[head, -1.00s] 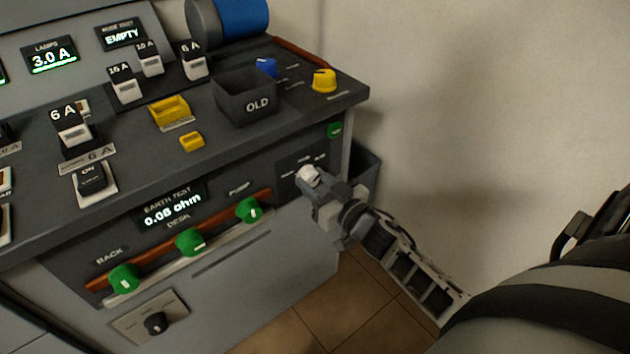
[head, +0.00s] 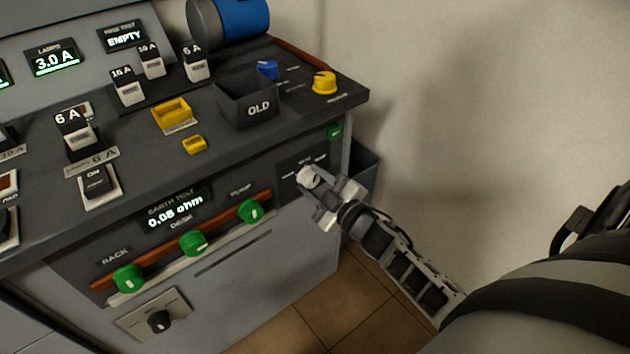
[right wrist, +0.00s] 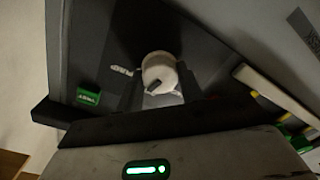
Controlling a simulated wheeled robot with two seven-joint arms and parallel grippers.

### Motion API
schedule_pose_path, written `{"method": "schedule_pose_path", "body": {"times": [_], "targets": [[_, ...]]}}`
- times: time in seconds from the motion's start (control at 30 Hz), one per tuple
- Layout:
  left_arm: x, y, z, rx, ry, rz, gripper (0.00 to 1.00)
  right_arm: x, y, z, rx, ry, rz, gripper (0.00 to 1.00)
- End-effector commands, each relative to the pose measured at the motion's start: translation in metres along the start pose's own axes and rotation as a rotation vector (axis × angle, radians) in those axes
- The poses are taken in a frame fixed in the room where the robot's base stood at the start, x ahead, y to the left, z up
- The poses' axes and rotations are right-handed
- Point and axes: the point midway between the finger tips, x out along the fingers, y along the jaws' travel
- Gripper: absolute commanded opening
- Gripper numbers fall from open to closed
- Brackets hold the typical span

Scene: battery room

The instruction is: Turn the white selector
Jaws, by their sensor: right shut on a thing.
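The white selector (head: 308,177) is a round white knob on the dark front panel of the desk, at its right end. In the right wrist view the white selector (right wrist: 159,73) shows near the middle, with a dark mark on its face. My right gripper (head: 318,189) comes in from the lower right and is shut on the knob. In the right wrist view its fingers (right wrist: 163,92) lie at the knob and partly hide its lower side. My left gripper is not in view.
Green knobs (head: 193,242) line the front panel to the left. A yellow knob (head: 324,83), a blue knob (head: 267,70) and a dark bin marked OLD (head: 247,100) are on the desktop above. A dark bin (head: 364,172) stands beside the desk. Tiled floor (head: 290,330) lies below.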

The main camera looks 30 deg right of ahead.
Motion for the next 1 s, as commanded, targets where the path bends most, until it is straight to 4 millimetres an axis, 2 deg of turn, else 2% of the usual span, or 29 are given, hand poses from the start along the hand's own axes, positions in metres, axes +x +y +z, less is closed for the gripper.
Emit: {"method": "schedule_pose_path", "body": {"times": [0.2, 0.43, 1.0], "targets": [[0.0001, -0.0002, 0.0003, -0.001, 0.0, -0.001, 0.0, -0.0006, -0.0009, 0.0004, -0.142, -0.005, -0.001, 0.14], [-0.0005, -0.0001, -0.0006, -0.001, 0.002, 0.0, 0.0, -0.0007, -0.0009, 0.0005, -0.231, -0.008, -0.001, 0.14], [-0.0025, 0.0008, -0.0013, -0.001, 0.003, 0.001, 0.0, -0.0008, -0.001, 0.0007, -0.264, -0.01, -0.001, 0.14]]}}
